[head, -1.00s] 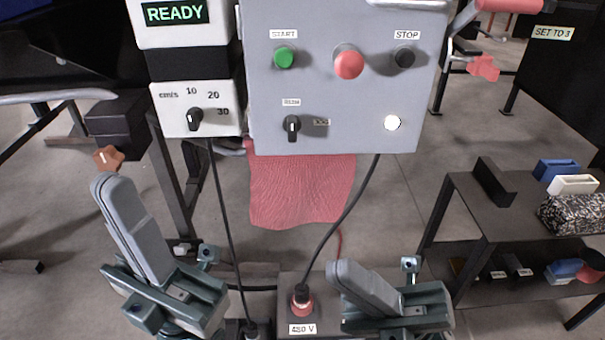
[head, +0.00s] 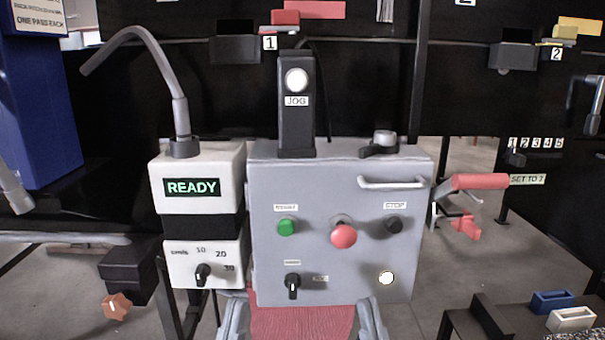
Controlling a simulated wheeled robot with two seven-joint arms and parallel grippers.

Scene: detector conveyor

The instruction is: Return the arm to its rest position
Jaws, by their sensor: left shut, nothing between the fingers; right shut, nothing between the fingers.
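My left gripper (head: 233,319) shows only as pale grey fingertips at the bottom edge, below the control box and left of the red cloth. It is shut and empty. My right gripper (head: 374,320) also shows only at its tips, at the bottom edge right of the cloth. It is shut and empty. Both stand apart from each other and point upward. The rest of both arms is cut off by the frame.
The grey control box (head: 330,200) stands directly above the grippers, with the READY display unit (head: 200,185) on its left. The red cloth (head: 300,322) hangs below the box. A red-handled clamp (head: 478,182) is at right. A dark shelf with bins (head: 552,300) is lower right.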

